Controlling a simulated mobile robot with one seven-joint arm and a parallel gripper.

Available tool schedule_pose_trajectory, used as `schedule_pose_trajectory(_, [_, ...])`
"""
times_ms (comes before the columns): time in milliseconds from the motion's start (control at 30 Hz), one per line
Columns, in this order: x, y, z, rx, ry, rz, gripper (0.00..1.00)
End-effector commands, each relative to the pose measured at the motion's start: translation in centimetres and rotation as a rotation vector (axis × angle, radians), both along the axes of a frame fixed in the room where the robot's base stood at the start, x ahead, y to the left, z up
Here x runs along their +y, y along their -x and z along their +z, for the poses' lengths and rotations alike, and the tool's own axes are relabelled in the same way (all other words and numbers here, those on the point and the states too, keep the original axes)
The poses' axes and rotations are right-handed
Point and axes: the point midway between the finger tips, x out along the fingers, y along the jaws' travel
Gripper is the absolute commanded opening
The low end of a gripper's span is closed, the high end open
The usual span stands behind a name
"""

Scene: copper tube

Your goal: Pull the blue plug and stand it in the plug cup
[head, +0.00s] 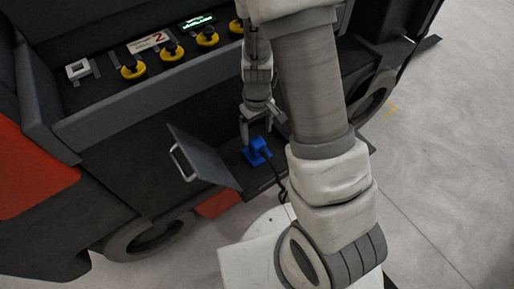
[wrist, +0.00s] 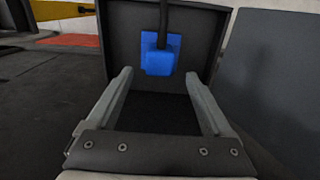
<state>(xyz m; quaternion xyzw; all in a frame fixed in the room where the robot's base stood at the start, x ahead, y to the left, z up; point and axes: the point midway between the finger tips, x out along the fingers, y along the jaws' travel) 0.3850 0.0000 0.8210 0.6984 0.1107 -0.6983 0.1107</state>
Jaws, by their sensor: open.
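The blue plug (head: 257,151) sits in a dark recess low on the machine, with a black cable running from it. In the wrist view the blue plug (wrist: 158,61) shows straight ahead, just beyond the fingertips and between their lines. My gripper (head: 261,131) is open and empty at the recess, close above the plug in the head view. Both fingers of my gripper (wrist: 159,77) are spread apart in the wrist view, with nothing between them. A small white square-rimmed holder (head: 79,70) stands on the upper shelf; I cannot tell whether it is the plug cup.
A grey flap (head: 202,157) with a metal handle stands open left of the plug. Wheels (head: 151,237) show below. Bare floor (head: 440,150) lies right.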

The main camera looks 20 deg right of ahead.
Motion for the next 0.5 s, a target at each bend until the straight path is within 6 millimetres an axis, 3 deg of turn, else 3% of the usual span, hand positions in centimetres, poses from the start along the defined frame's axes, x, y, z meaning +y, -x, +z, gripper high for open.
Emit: schedule_pose_trajectory(500, [0.0, 0.0, -6.7, 0.001, 0.000, -0.001, 0.85])
